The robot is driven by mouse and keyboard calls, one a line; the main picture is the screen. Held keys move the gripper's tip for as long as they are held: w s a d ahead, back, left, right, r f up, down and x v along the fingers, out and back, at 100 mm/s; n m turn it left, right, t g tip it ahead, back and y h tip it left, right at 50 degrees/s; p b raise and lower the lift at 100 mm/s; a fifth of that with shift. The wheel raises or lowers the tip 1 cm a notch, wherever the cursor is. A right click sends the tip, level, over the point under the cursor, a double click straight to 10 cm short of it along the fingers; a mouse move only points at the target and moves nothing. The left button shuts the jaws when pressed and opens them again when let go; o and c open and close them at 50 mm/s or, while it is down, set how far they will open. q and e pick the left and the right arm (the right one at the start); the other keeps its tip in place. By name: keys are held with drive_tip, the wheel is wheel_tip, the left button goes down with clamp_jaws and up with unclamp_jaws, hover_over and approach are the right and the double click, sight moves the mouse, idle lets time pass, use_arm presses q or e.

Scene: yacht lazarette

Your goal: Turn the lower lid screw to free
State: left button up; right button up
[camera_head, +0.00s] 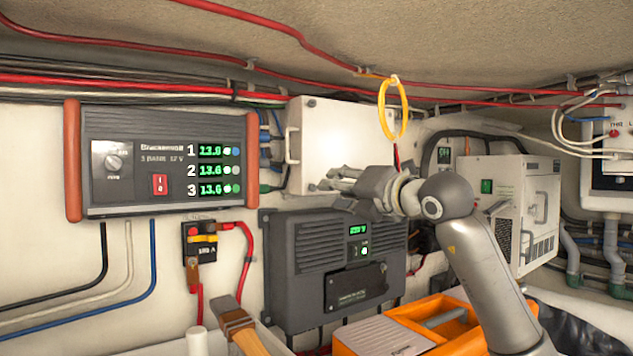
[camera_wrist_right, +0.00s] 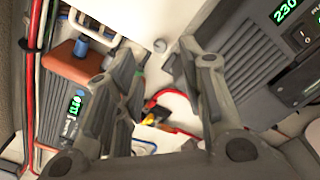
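A white box (camera_head: 318,125) with a pale handle on its left edge hangs on the wall in the head view. My right gripper (camera_head: 325,181) is in front of its lower part and hides some of it. In the right wrist view, the box's white face (camera_wrist_right: 130,18) is at the top and carries a small dark round spot (camera_wrist_right: 159,45), perhaps a screw. My right gripper (camera_wrist_right: 158,62) shows there with its two fingers apart and nothing between them. The spot lies near the gap between the fingertips; contact cannot be told. My left gripper is in neither view.
A charger (camera_head: 135,195) with green displays hangs at left. A dark inverter (camera_head: 310,290) sits just below my right gripper. A yellow ring (camera_head: 392,136) hangs above my right wrist. An orange toolbox (camera_head: 455,350) and a hammer (camera_head: 240,330) are at the bottom.

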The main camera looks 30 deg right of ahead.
sight(314, 188)
drive_tip(key=w, duration=0.2)
drive_tip(key=w+p, duration=0.1)
drive_tip(key=w, duration=0.1)
drive_tip(key=shift+a+r, duration=0.1)
drive_tip(key=shift+a, duration=0.3)
drive_tip(key=w+p, duration=0.1)
drive_tip(key=w, duration=0.2)
drive_tip(key=shift+a+p, duration=0.3)
drive_tip(key=shift+p, duration=0.05)
drive_tip(key=shift+f, duration=0.2)
drive_tip(key=c, duration=0.5)
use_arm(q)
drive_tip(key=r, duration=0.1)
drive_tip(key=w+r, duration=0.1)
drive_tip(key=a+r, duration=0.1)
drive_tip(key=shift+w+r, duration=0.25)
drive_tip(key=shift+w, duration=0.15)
use_arm(e)
clamp_jaws()
